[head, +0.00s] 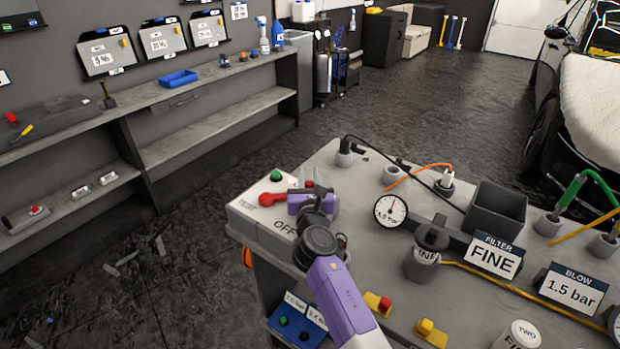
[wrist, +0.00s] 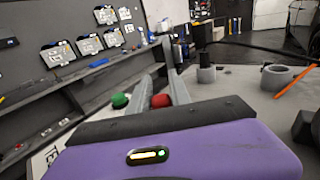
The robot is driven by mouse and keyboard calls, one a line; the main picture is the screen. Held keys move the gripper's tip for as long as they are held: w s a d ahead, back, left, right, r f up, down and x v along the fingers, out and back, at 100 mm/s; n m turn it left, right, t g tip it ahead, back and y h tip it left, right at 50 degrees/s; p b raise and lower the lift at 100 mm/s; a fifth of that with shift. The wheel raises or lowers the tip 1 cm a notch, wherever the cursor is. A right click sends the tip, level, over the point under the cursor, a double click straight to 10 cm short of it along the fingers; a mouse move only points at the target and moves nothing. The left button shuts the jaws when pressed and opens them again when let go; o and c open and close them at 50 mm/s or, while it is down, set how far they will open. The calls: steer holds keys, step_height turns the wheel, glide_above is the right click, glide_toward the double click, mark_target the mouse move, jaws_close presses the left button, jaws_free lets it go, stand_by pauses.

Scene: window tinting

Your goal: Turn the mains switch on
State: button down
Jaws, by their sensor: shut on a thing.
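The mains switch box (head: 262,225) is pale, with an OFF label on its sloped front. It stands at the left end of the grey workbench. On it are a green button or lamp (head: 276,175) and a red lever with a round knob (head: 267,199). My gripper (head: 300,188) is over the box, shut on the red lever. In the wrist view the red knob (wrist: 160,100) shows between my two grey fingers, and the green piece (wrist: 120,100) lies just left of them. My purple gripper body hides part of the lever and box.
On the workbench (head: 350,190) right of the box stand a pressure gauge (head: 390,210), a dark grey open bin (head: 495,212), a FINE filter sign (head: 492,258) and a BLOW 1.5 bar sign (head: 570,290). Cables cross the bench top. Wall shelving (head: 210,90) runs along the left; open floor lies between.

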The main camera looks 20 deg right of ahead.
mark_target(307, 186)
steer(key=shift+a, duration=0.3)
steer(key=c, duration=1.2)
jaws_free()
steer(key=shift+w, duration=0.1)
steer(key=shift+c, duration=0.2)
steer(key=p+v, duration=0.1)
steer(key=v, duration=0.7)
steer(key=shift+d, duration=0.1)
